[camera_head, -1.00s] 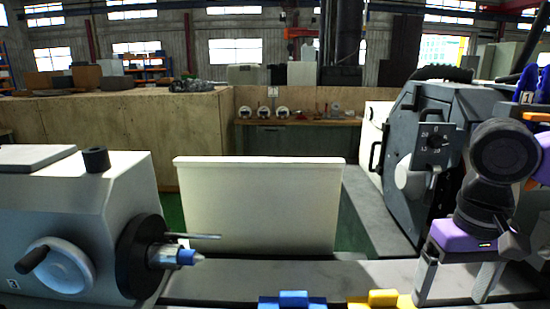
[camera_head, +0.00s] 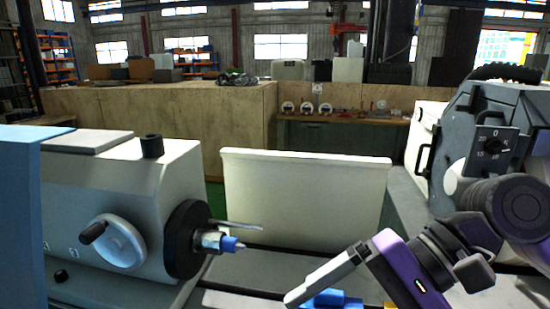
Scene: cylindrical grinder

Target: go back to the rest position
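My gripper (camera_head: 335,300), with a purple body and pale fingers, is at the lower right of the head view. It is tilted, with its fingers pointing down and to the left. One finger shows at the upper end of the gripper body, well off its middle, so the gripper looks open. The other finger is cut off by the bottom edge. I see nothing held in the visible part. The finger passes in front of a blue block (camera_head: 330,299) at the bottom edge; I cannot tell whether they touch.
The grinder's left head (camera_head: 120,200) carries a handwheel (camera_head: 118,243) and a blue-tipped centre (camera_head: 230,244). A white panel (camera_head: 305,205) stands behind the grey bed. The dark wheel housing (camera_head: 495,140) is close behind my arm at right. A blue surface (camera_head: 20,220) fills the left edge.

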